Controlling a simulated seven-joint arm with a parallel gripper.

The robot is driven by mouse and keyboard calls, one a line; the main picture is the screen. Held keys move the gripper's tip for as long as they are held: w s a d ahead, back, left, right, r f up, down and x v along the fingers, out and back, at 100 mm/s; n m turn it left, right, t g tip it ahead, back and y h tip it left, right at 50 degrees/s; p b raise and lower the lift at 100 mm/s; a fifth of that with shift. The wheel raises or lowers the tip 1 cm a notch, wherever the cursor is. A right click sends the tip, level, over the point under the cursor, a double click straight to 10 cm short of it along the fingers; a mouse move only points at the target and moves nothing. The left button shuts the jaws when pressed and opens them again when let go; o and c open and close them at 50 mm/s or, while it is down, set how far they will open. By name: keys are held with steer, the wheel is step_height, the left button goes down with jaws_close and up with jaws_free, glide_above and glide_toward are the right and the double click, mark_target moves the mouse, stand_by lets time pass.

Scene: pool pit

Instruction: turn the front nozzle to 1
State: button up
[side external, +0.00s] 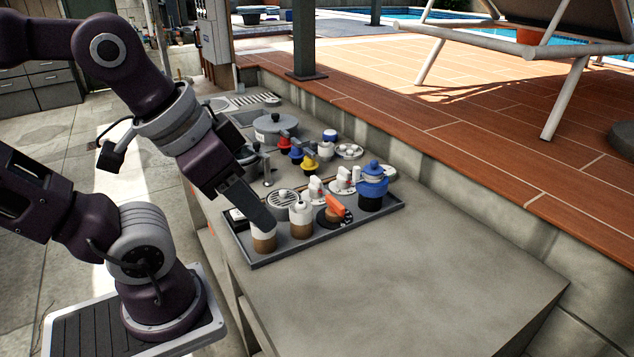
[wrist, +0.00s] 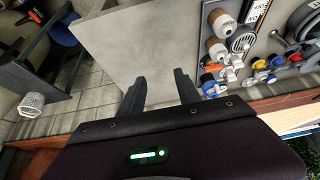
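A dark tray (side external: 375,218) on the bench holds the fittings. A round black fitting with an orange handle (side external: 336,206) stands near its front edge; it also shows small in the wrist view (wrist: 208,80). White nozzles (side external: 316,190) on round plates stand behind it. I cannot tell surely which is the front nozzle, and no number is readable. My gripper (side external: 266,220) reaches down over the tray's left part, partly covering a white-and-brown bottle (side external: 263,243) in the side view. In the wrist view my gripper (wrist: 160,82) has its fingers apart with nothing between them.
A second white-and-brown bottle (side external: 301,222) and a blue-topped jar (side external: 373,187) flank the orange handle. Red, blue and yellow knobs (side external: 309,165) and a lidded grey pot (side external: 275,127) stand behind. The bench (side external: 400,280) is bare at the front right. A brick ledge (side external: 480,145) runs behind.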

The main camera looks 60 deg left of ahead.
steer(key=o, duration=0.3)
steer(key=w+a+r+g, duration=0.1)
steer(key=w+a+r, duration=0.2)
steer(key=w, duration=0.7)
steer(key=shift+a+r+g, duration=0.2)
steer(key=shift+a+g, duration=0.1)
steer(key=shift+a, duration=0.3)
steer(key=g, duration=0.4)
glide_above(316, 178)
step_height(316, 178, down, 16)
steer(key=shift+f, duration=0.1)
step_height(316, 178, down, 7)
jaws_close()
